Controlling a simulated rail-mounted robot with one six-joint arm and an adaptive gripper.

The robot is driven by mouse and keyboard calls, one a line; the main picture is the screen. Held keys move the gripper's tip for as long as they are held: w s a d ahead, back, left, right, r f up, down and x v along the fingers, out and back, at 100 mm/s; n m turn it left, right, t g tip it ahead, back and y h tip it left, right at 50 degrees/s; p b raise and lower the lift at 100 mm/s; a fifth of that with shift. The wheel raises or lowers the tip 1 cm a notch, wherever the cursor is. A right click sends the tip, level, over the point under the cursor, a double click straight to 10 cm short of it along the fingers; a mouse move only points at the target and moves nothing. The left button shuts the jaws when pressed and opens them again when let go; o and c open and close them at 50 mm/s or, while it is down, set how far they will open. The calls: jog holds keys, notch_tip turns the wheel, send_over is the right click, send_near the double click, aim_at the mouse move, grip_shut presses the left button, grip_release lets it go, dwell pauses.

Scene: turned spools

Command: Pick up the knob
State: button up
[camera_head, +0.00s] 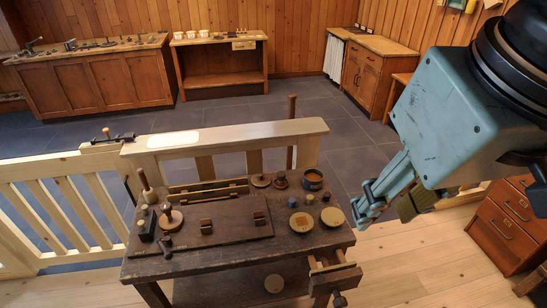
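My gripper (388,205) hangs at the right, beyond the right edge of the workbench (215,258) in the picture. Its fingers look apart, with nothing seen between them. Several small turned pieces stand on the bench. A small dark round piece (310,199) and a brown one (325,197) are near the right side, next to a small bluish piece (292,201). I cannot tell for sure which piece is the knob. A turned piece with a broad round base (171,219) stands at the left. My gripper touches none of these.
Flat round discs (301,222) and (332,217) and a dark tin (312,180) lie at the right of the bench. A dark board (215,228) bears small brown blocks. An open drawer (333,277) juts out at the front right. A pale rail (235,137) runs behind.

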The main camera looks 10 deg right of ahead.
jog(key=shift+w, duration=0.1)
jog(key=n+g+h+b, duration=0.15)
jog(key=n+g, duration=0.25)
jog(key=n, duration=1.2)
send_over(292, 200)
jog(key=a, duration=0.2)
notch_tip(292, 200, down, 36)
jog(key=shift+w+d+f, duration=0.1)
jog(key=shift+d+f, duration=0.05)
jog(key=shift+f, duration=0.3)
jog(key=shift+w+d+f, duration=0.1)
jog(key=shift+f, duration=0.35)
jog(key=shift+f, duration=0.1)
jog(key=shift+d+f+b, duration=0.15)
jog(key=shift+f+b, duration=0.15)
jog(key=shift+f, duration=1.1)
jog(key=shift+d+f+b, duration=0.2)
jog(key=shift+f+b, duration=0.15)
jog(key=shift+f, duration=1.05)
jog(key=shift+d+f+b, duration=0.15)
jog(key=shift+f+b, duration=0.15)
jog(key=shift+f, duration=1.1)
